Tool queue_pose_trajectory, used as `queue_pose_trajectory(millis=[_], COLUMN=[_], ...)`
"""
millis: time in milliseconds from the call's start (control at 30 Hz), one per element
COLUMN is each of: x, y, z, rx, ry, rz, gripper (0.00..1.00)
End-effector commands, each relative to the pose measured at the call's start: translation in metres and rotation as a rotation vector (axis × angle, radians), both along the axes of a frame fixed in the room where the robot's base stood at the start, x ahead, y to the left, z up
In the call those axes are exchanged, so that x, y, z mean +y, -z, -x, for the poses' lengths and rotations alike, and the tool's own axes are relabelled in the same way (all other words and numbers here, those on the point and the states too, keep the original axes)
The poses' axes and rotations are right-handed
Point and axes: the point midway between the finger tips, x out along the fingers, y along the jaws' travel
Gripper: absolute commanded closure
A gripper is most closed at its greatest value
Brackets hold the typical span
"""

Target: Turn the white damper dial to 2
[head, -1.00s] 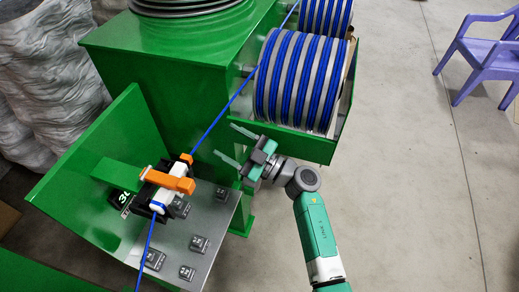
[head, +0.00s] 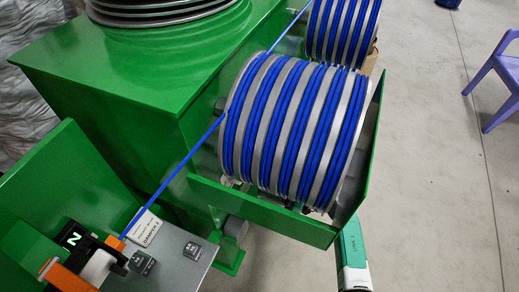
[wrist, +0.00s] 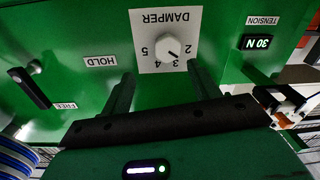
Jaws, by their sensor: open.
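The white damper dial (wrist: 168,48) sits on a white plate labelled DAMPER on a green panel, upside down in the wrist view. Numbers including 2, 3, 4 and 5 run around it. Its dark mark points to the lower right, seemingly between 2 and 3. My gripper (wrist: 163,88) is open and empty, its two dark fingers toward the panel on either side of the dial's line. They look apart from the dial. In the head view the gripper and dial are hidden; only part of my arm shows below the green trough.
A lever (wrist: 35,88) between HOLD and FREE is left of the dial. In the head view, a blue cable reel (head: 295,130) stands in the green trough (head: 265,212).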

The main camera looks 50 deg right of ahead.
Motion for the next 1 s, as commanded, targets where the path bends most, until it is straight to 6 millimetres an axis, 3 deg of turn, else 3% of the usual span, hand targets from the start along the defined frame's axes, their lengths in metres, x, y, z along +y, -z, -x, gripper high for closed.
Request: queue_pose_trajectory(millis=[233, 600, 933, 1000], x=[0.004, 0.025, 0.027, 0.027], y=[0.003, 0.004, 0.000, 0.001], z=[-0.008, -0.067, -0.074, -0.074], rx=[0.001, 0.000, 0.000, 0.000], ry=[-0.002, -0.002, 0.000, 0.000], rz=[-0.001, 0.000, -0.001, -0.001], gripper=[0.39, 0.39, 0.39, 0.49])
